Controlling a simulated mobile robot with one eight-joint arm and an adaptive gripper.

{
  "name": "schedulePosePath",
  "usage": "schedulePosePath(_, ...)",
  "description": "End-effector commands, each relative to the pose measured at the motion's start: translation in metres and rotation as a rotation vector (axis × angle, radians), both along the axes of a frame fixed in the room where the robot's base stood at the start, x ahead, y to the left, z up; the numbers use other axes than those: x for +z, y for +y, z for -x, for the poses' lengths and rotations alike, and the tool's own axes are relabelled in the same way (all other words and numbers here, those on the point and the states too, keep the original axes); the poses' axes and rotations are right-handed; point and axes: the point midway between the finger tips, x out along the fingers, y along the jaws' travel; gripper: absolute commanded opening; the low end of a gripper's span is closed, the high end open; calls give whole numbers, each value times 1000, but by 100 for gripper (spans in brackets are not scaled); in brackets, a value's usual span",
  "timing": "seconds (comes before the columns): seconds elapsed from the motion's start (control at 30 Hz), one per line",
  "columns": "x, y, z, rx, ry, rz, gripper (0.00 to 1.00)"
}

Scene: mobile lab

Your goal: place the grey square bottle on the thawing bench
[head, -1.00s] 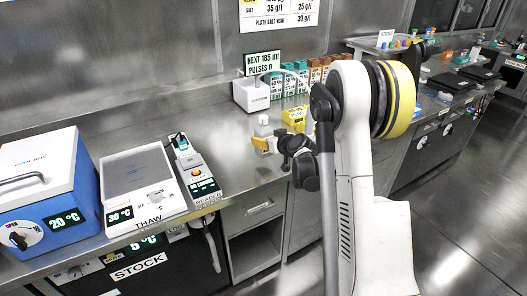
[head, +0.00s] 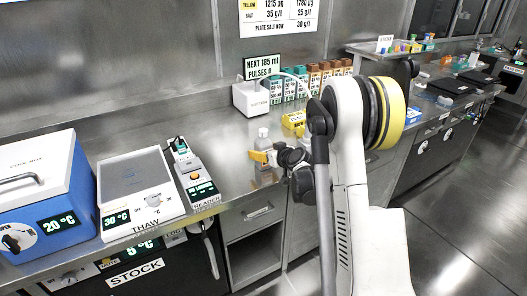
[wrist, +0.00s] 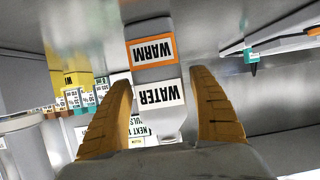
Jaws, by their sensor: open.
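The grey square bottle (head: 263,135) stands on the steel counter in the head view, partly hidden by my gripper. In the wrist view the bottle (wrist: 150,69) appears upside down, with WARM and WATER labels. My gripper (head: 260,156) is open, with its two orange fingers (wrist: 163,88) on either side of the bottle near its shoulder; gaps show between fingers and bottle. The thawing bench (head: 140,186) is a white box with a grey top plate, marked THAW and 30 °C, on the counter at the left. Its top is empty.
A blue cool box (head: 45,190) stands left of the thawing bench, and a reader (head: 195,178) stands right of it. A white dispenser (head: 251,97), a yellow box (head: 294,120) and a row of coloured boxes (head: 305,82) stand behind the bottle.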

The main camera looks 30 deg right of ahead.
Motion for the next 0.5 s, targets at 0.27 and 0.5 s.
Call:
schedulePosePath(0.27,12,-1,18,-2,0,-1,71)
schedulePosePath(0.5,34,-3,69,-2,1,0,71)
